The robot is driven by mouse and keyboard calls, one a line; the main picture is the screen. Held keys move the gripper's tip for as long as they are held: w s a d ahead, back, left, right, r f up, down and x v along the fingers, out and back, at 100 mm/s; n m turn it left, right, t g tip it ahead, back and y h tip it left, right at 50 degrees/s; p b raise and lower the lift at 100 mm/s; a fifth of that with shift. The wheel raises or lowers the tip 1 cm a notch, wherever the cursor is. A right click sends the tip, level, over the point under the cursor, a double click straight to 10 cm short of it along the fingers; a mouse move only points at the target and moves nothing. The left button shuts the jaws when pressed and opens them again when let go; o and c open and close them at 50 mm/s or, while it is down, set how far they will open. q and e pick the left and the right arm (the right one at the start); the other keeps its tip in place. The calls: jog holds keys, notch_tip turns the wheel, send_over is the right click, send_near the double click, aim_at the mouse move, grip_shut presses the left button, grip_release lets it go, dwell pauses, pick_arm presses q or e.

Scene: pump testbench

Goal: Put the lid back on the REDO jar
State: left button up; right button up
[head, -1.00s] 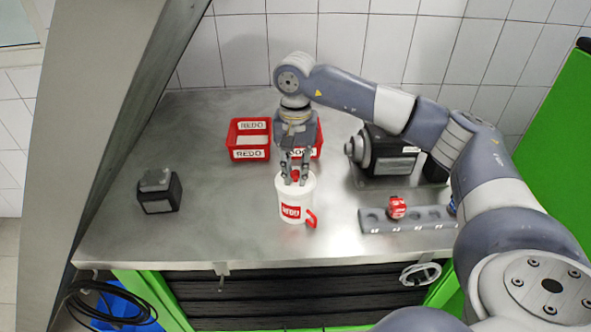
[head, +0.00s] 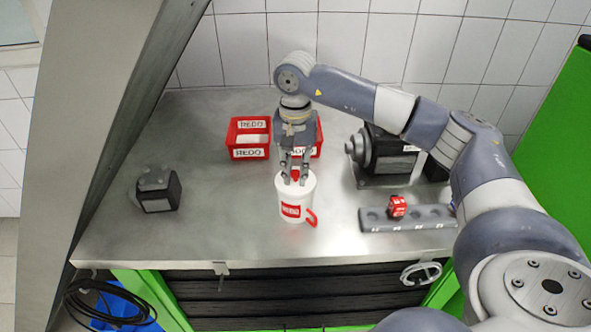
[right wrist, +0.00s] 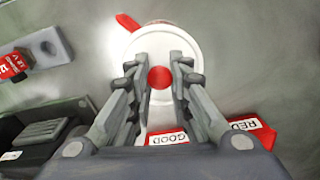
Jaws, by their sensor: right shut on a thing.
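The white REDO jar (head: 291,211) stands upright near the middle of the bench, with a red label and a red handle at its right side. My right gripper (head: 294,178) points down over it, shut on the red knob (right wrist: 160,78) of the white lid (right wrist: 160,41). The lid is level on the jar's mouth, and I see no gap below it in the head view. Whether it is fully seated I cannot tell. In the right wrist view the jar's red handle (right wrist: 128,22) sticks out past the lid. My left gripper is not in view.
Red bins (head: 248,138) stand behind the jar, the right one partly hidden by my right gripper. A grey holder (head: 428,219) bears a red part (head: 397,206). A dark pump unit (head: 388,156) stands behind it. A black block (head: 158,195) sits at left.

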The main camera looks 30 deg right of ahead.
dwell(0.3)
jog(key=o, duration=1.4)
jog(key=shift+r, duration=0.1)
jog(key=shift+r+p, duration=2.15)
jog(key=shift+r, duration=1.25)
grip_shut()
jog(key=shift+f, duration=0.15)
